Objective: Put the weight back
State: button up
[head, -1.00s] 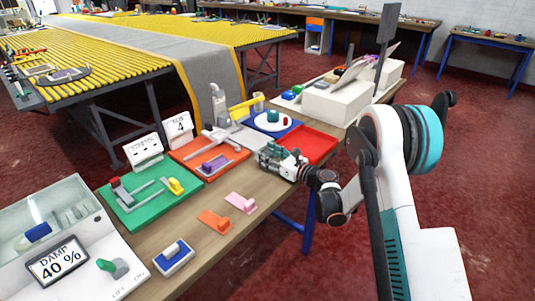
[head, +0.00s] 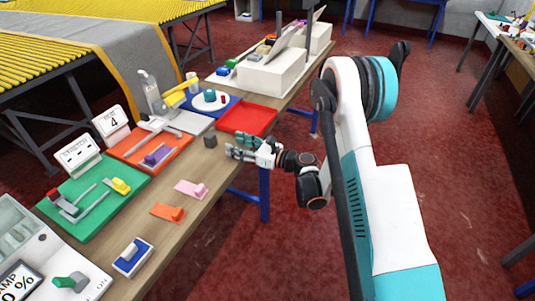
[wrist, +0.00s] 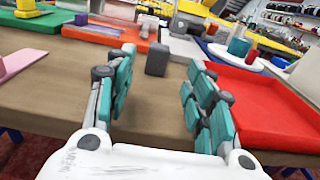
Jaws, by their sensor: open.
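A small dark grey block (head: 210,141), which looks like the weight, stands on the bare brown tabletop, between the orange board and the red tray. In the wrist view the block (wrist: 157,60) stands upright just ahead of and between my fingertips, with a gap on both sides. My gripper (head: 236,144) is open and empty, low over the table edge to the right of the block. In the wrist view its teal-padded fingers (wrist: 162,66) are spread wide.
A red tray (head: 247,118) lies right behind my gripper. A blue board (head: 232,101) carries a white dish with a teal cylinder and a small red piece. An orange board (head: 128,143) with a purple-handled slider stands left. Pink (head: 192,189) and orange (head: 167,211) pieces lie nearer.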

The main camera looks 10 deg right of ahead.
jog(key=s+d+r+n+g+h, duration=0.1)
jog(key=s+r+n+g+h, duration=0.15)
jog(key=s+r+n, duration=0.35)
jog(key=s+d+r+n+g+h, duration=0.1)
jog(key=s+r+n+h, duration=0.4)
jog(key=r, duration=0.4)
jog(key=s+d+n+h, duration=0.2)
jog(key=s+d+n, duration=0.2)
jog(key=s, duration=0.4)
jog(key=s+d+r+n+h, duration=0.1)
jog(key=s+d+n+h, duration=0.1)
jog(key=s+n, duration=0.3)
jog(key=s+d+r+n+h, duration=0.1)
jog(key=s+d+n, duration=0.4)
jog(key=s, duration=0.7)
jog(key=shift+s+d+n+h, duration=0.3)
jog(key=shift+d+h, duration=0.05)
jog(key=shift+h, duration=0.5)
